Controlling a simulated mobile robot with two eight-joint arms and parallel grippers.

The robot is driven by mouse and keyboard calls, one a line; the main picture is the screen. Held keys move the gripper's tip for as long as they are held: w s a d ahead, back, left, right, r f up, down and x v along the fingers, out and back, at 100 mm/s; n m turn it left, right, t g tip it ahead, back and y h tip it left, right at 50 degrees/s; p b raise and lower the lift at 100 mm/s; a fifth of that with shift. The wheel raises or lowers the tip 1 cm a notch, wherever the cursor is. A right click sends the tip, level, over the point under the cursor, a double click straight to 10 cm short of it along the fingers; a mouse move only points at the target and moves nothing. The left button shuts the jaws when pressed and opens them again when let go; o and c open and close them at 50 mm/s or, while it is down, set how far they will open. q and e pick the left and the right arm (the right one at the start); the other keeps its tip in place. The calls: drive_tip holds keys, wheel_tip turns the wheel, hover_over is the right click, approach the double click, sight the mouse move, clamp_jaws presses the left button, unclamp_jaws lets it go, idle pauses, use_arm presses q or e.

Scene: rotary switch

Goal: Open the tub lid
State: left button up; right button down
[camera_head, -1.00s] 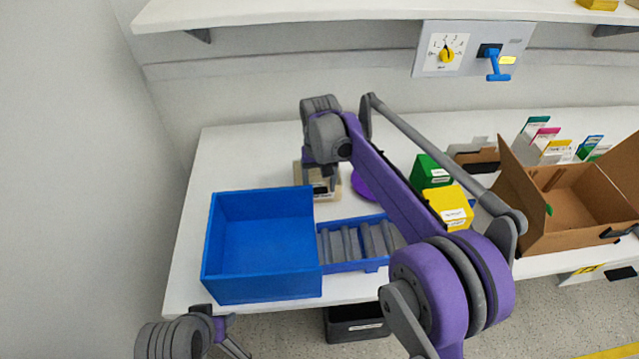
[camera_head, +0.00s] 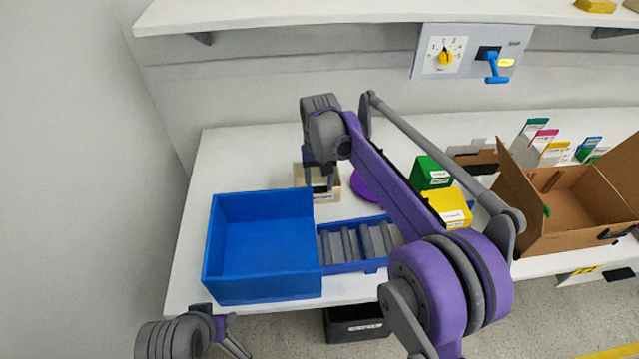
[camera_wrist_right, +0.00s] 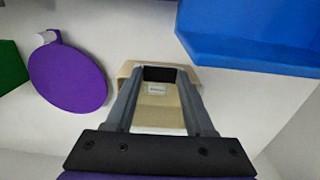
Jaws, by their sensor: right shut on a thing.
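The small beige tub (camera_head: 303,196) stands on the white table behind the blue box. It also shows in the wrist view (camera_wrist_right: 189,96), with a small white label. My right gripper (camera_head: 325,186) points down at the tub's top. In the wrist view its two fingers (camera_wrist_right: 160,78) reach over the tub with a dark piece between their tips. The gripper is shut on what seems to be the lid, though fingers and arm hide much of it. My left gripper (camera_head: 234,343) is at the bottom left, away from the tub; its jaw state is unclear.
A large blue box (camera_head: 262,292) stands in front of the tub. A purple disc (camera_head: 362,187) lies to its right and shows in the wrist view (camera_wrist_right: 68,77). Green (camera_head: 431,172) and yellow (camera_head: 448,209) boxes and an open carton (camera_head: 560,236) stand farther right.

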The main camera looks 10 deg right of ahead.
sight(318, 179)
drive_tip(key=r, duration=0.1)
drive_tip(key=w+r+p, duration=0.1)
drive_tip(key=r+p, duration=0.1)
drive_tip(key=shift+w+r, duration=0.3)
drive_tip(key=shift+w, duration=0.05)
drive_tip(key=shift+w+r+p, duration=0.65)
drive_tip(key=shift+r+p, duration=0.15)
drive_tip(key=shift+p, duration=0.05)
drive_tip(key=shift+w+r+p, duration=0.35)
drive_tip(key=shift+w+p, duration=0.1)
